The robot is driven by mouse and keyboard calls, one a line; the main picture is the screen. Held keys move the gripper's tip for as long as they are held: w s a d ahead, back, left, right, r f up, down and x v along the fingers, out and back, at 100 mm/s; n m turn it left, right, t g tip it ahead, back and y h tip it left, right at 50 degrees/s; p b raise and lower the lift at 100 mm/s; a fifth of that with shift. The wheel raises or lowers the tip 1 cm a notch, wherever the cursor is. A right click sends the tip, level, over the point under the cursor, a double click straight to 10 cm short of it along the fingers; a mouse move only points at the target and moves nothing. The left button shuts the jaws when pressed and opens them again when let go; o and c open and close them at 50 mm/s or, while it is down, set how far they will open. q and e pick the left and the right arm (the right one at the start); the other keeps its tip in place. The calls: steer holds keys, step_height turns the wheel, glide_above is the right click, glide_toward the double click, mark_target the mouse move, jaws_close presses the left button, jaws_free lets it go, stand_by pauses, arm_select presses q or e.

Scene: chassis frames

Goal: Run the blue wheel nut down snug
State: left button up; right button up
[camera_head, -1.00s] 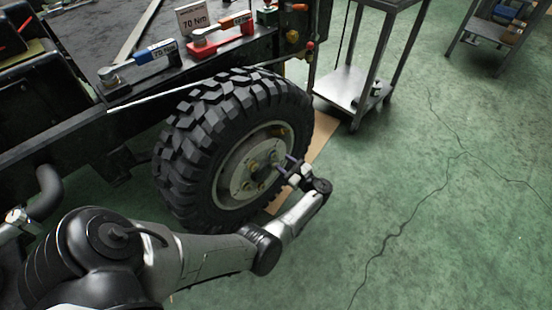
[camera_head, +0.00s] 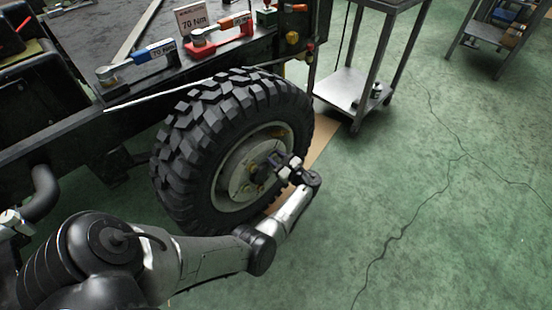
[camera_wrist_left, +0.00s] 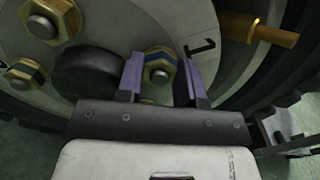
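The wheel (camera_head: 190,130) with a chunky black tyre stands on the vehicle's side, its pale hub (camera_head: 236,178) facing right. My left gripper (camera_head: 276,164) is at the hub. In the left wrist view, the purple fingers of this gripper (camera_wrist_left: 161,76) stand apart on either side of a brass nut (camera_wrist_left: 158,69) with a dark bluish band. Narrow gaps seem to show beside the nut, so the fingers do not look closed on it. My right gripper is out of view.
A brass nut (camera_wrist_left: 50,18), a black round hub cap (camera_wrist_left: 88,73) and a brass stud-like part (camera_wrist_left: 258,30) surround the gripper. A metal cart (camera_head: 345,88) stands behind; floor at right is clear.

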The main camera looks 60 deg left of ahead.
arm_select(q)
steer(key=shift+c, duration=1.4)
steer(key=m+p, duration=0.3)
steer(key=shift+r, duration=0.3)
steer(key=m, duration=0.1)
steer(key=m+p, duration=0.1)
steer(key=shift+w+f+m, duration=0.1)
steer(key=shift+f+m, duration=0.15)
steer(key=shift+m, duration=0.05)
steer(key=o, duration=0.6)
steer(key=shift+o, duration=0.2)
